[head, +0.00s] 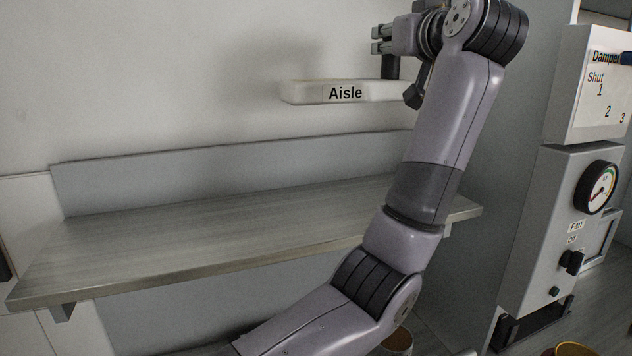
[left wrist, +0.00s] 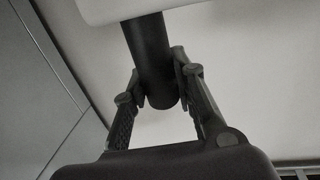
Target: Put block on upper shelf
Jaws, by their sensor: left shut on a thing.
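In the left wrist view the two fingers (left wrist: 157,85) are shut on this dark cylinder (left wrist: 148,50), whose far end meets a white surface. I cannot tell whether it rests on the ledge or is just above it. My right gripper is out of view.
The wooden shelf is bare on its visible part. My left arm crosses its right end. On the right are a grey panel with a gauge (head: 597,187) and a white "Damper" box (head: 590,85). A brown cup-like thing (head: 398,341) is below.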

